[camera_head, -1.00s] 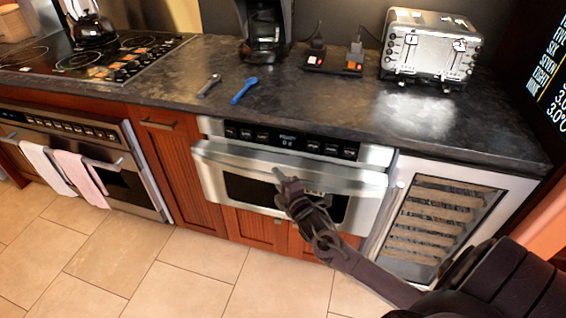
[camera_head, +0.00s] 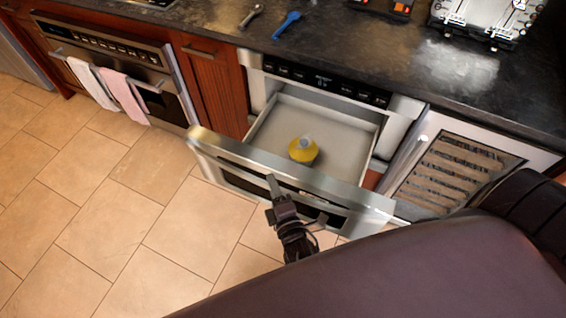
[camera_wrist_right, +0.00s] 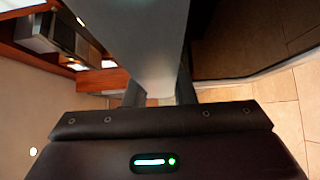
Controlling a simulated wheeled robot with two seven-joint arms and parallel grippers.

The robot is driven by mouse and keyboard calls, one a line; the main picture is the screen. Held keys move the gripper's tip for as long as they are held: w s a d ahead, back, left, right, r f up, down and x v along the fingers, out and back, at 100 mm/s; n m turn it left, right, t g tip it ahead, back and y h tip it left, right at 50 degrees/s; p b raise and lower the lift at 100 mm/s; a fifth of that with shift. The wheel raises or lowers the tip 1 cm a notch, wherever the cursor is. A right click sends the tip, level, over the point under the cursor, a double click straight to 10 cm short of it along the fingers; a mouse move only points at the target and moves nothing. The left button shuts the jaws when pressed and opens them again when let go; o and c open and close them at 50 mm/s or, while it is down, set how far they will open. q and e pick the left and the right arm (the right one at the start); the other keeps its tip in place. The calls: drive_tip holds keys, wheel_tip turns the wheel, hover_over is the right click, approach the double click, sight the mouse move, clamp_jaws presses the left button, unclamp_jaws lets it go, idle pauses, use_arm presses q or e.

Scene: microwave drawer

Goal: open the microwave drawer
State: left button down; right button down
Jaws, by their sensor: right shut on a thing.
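The microwave drawer (camera_head: 232,160) is pulled well out of its cabinet, and its grey inside shows from above. A yellow object with a pale top (camera_head: 303,149) sits inside it. My right gripper (camera_head: 274,188) is at the middle of the drawer's steel front, shut on its handle edge. In the right wrist view the two fingers (camera_wrist_right: 160,92) stand on either side of a grey metal bar, the drawer handle (camera_wrist_right: 155,60). The exact contact is partly hidden. My left gripper is not in view.
A wine cooler (camera_head: 450,170) stands right of the drawer. An oven (camera_head: 120,60) with towels is at the left. The dark counter (camera_head: 340,50) above holds a toaster (camera_head: 480,20) and blue and grey tools. Tiled floor before the drawer is clear at left.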

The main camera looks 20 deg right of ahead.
drive_tip(key=shift+s+a, duration=1.2)
drive_tip(key=shift+a, duration=0.2)
drive_tip(key=c, duration=1.2)
unclamp_jaws()
drive_tip(key=shift+s, duration=0.1)
drive_tip(key=s, duration=0.7)
drive_tip(key=shift+s+a+b, duration=0.3)
drive_tip(key=shift+b, duration=0.05)
